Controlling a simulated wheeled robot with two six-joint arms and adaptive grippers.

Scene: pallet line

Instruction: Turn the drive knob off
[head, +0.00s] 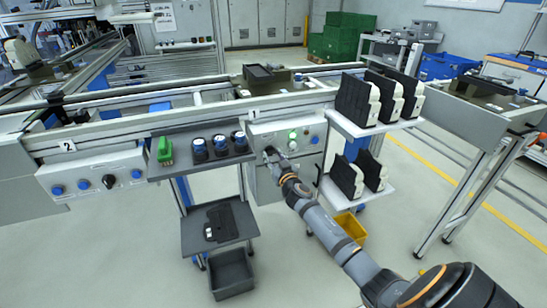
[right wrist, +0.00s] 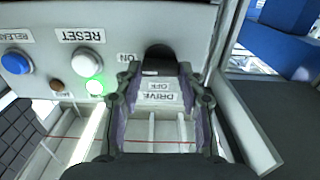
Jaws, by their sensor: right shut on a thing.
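The drive knob (right wrist: 158,54) is black and sits on the light grey control panel (right wrist: 110,15), near the panel's edge. It is between the fingertips of my right gripper (right wrist: 158,72), which is shut on it. The labels DRIVE, OFF and ON appear upside down around it. The fingers partly cover the knob, so I cannot tell which way it points. In the head view my right gripper (head: 269,155) is at the lower left of the panel (head: 265,131) and hides the knob. My left gripper is not in view.
Beside the knob are a lit green lamp (right wrist: 95,87), a white RESET button (right wrist: 88,62) and a blue RELEASE button (right wrist: 16,62). A shelf (head: 180,172) with dark blue-topped parts stands left of the panel. A rack (head: 345,193) of black-and-white parts stands right.

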